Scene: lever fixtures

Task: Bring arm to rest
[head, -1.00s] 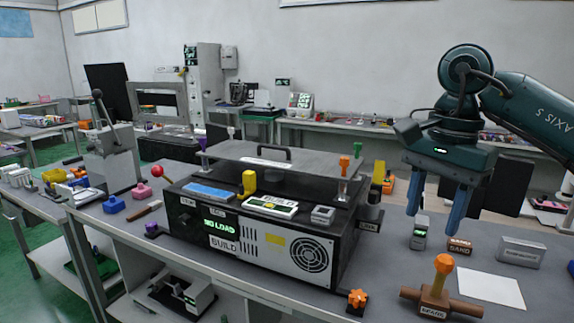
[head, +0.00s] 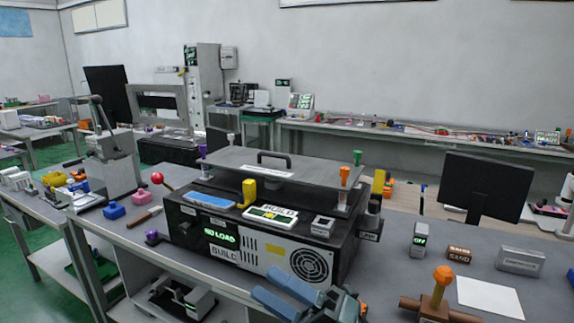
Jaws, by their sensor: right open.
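My right gripper (head: 305,297) shows at the bottom edge of the head view, in front of the black machine. Its blue fingers are apart and hold nothing that I can see. The rest of my right arm is mostly out of the picture. My left gripper is not in view. The black machine (head: 292,262) has a green lit display, a round fan grille and a raised grey top plate (head: 225,160) with a black handle. A red-ball lever (head: 158,179) sticks out at its left side.
An orange-knobbed brown valve (head: 437,294), a white sheet (head: 489,297) and small labelled blocks lie on the bench at the right. A grey lever press (head: 110,165) stands at the left. A dark monitor (head: 487,186) stands at the back right.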

